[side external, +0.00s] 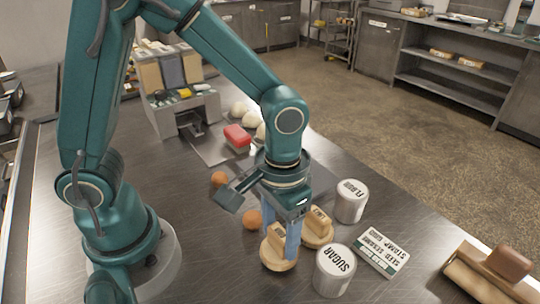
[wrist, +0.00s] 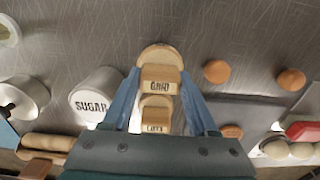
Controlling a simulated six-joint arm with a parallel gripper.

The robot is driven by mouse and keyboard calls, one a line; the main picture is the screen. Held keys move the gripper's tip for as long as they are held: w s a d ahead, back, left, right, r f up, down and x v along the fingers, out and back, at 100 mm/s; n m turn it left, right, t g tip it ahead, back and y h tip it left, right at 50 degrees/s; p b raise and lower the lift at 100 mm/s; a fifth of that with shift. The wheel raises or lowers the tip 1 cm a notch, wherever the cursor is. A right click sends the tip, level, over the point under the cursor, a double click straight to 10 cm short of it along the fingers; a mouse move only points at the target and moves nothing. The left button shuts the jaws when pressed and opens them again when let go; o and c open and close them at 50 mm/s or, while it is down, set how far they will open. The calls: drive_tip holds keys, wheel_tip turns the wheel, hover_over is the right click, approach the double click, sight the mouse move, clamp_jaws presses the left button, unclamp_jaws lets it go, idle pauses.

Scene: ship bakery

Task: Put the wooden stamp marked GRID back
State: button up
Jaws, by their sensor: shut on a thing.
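The wooden GRID stamp (side external: 274,256) is a round light-wood block with a raised handle. It also shows in the wrist view (wrist: 160,76), its dark lettering facing the camera. My gripper (side external: 292,240) points down with its blue fingers on both sides of the handle, shut on it. The stamp looks upright and low; whether its base touches the steel table is not clear. A second wooden stamp (side external: 318,229) stands close beside it and shows in the wrist view (wrist: 156,114), its marking too small to read surely.
The SUGAR tin (side external: 334,272) stands close to the stamps, with the FLOUR tin (side external: 351,202) behind it. A lettered card (side external: 382,250) lies to the right. Round brown items (side external: 252,219) lie left of my gripper. A rolling pin (side external: 485,275) is at the right edge.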

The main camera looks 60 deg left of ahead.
sight(280, 232)
drive_tip(key=shift+f, duration=0.45)
drive_tip(key=shift+f, duration=0.1)
drive_tip(key=o, duration=1.3)
drive_tip(key=shift+c, duration=0.2)
wheel_tip(280, 232, up, 11)
drive_tip(key=shift+f, duration=0.2)
drive_tip(key=s+a+r+t, duration=0.2)
drive_tip(key=s+a+t, duration=0.3)
drive_tip(key=a, duration=0.3)
drive_tip(key=shift+a+t, duration=0.25)
drive_tip(key=shift+t, duration=0.05)
